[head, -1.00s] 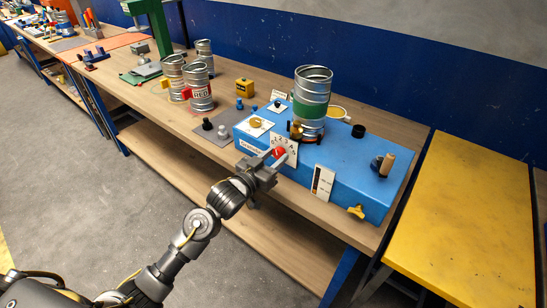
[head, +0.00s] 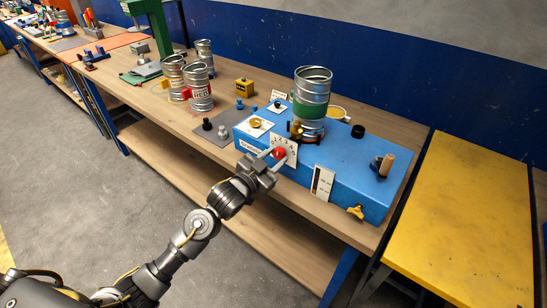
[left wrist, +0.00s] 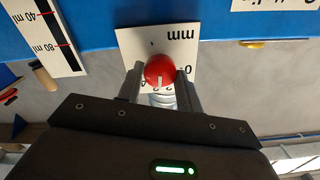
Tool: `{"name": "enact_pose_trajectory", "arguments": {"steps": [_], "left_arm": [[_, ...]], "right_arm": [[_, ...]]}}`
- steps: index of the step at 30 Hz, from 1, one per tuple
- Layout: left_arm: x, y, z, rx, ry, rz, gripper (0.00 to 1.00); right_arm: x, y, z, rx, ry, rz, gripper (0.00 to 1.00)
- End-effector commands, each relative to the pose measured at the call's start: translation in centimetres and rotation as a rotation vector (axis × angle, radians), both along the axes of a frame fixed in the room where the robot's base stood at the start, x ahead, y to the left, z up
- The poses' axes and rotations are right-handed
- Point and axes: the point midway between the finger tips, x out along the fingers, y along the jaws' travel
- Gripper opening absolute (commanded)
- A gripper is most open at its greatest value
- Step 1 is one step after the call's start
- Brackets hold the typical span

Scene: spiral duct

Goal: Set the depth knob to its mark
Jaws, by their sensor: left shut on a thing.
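The depth knob (head: 280,153) is red and round, on the front of the blue machine (head: 345,180). Behind it is a white scale plate (head: 290,146) with digits. My left gripper (head: 273,158) reaches in from the left and is shut on the knob. In the left wrist view the fingers stand on either side of the knob (left wrist: 160,70). A pale line on the knob points down in that view, toward the plate's digits. The plate (left wrist: 182,45) shows "mm" upside down; the fingers and knob hide part of its digits. My right gripper is not in view.
A ringed metal duct with a green band (head: 311,112) stands on the machine. A yellow knob (head: 356,212) and a black-and-white gauge plate (head: 322,183) are to the right on its front. Several metal cans (head: 199,92) stand at the back left. A yellow table (head: 470,220) adjoins on the right.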

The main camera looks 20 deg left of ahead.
Motion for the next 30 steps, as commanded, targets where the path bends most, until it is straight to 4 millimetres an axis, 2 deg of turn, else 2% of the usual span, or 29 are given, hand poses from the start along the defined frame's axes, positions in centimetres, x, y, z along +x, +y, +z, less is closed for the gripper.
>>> {"name": "enact_pose_trajectory", "arguments": {"steps": [10, 24, 25, 30], "left_arm": [[0.0, 0.03, -0.05, 0.124, -0.048, 0.0, 0.13], [0.0, 0.02, -0.07, 0.14, -0.054, 0.001, 0.13], [-0.01, 0.02, -0.07, 0.14, -0.054, 0.001, 0.37], [-0.01, 0.01, -0.05, 0.14, -0.055, 0.0, 0.57]], "right_arm": [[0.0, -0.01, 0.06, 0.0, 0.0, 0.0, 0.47], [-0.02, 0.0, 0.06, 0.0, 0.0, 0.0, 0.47], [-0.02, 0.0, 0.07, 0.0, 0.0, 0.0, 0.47], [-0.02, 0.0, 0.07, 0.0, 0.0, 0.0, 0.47]]}}
